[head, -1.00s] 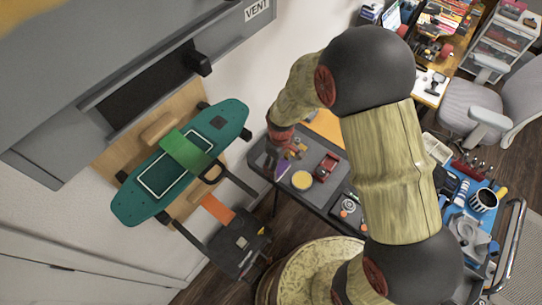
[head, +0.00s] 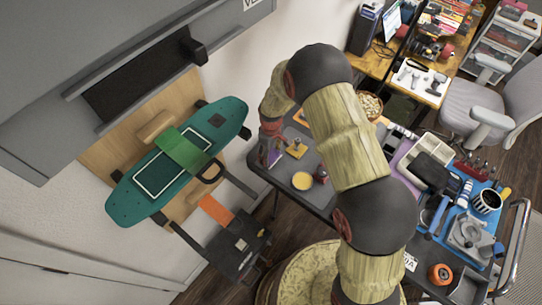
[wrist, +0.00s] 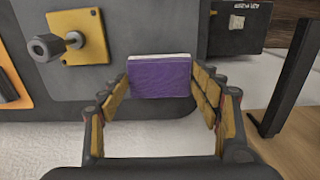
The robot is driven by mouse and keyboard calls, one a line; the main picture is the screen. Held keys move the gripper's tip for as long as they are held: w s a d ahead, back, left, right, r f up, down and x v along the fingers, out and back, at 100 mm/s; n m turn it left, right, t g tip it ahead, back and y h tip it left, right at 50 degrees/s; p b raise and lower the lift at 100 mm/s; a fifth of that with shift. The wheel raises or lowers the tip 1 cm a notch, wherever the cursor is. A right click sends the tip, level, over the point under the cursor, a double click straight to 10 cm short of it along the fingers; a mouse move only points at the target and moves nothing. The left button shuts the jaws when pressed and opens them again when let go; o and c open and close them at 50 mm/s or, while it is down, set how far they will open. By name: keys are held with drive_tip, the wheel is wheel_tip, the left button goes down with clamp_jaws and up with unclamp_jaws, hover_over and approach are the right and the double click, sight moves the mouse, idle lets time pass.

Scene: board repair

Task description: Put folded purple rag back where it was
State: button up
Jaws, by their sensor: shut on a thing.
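The folded purple rag (wrist: 160,80) sits between my gripper's fingertips (wrist: 162,82) in the wrist view, with a pale edge along its top. My gripper is shut on it. In the head view, the purple rag (head: 274,158) shows as a small patch just below my gripper (head: 271,144), at the left end of the dark grey work table (head: 278,180). I cannot tell whether the rag touches the table top.
A yellow round item (head: 302,181) and a yellow block with a metal post (head: 296,149) are on the table near the gripper. The teal skateboard deck (head: 180,160) is mounted at left. A trolley (head: 475,275) holds several tools at right.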

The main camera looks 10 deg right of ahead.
drive_tip(key=shift+f, duration=0.65)
drive_tip(key=shift+f, duration=0.15)
drive_tip(key=o, duration=1)
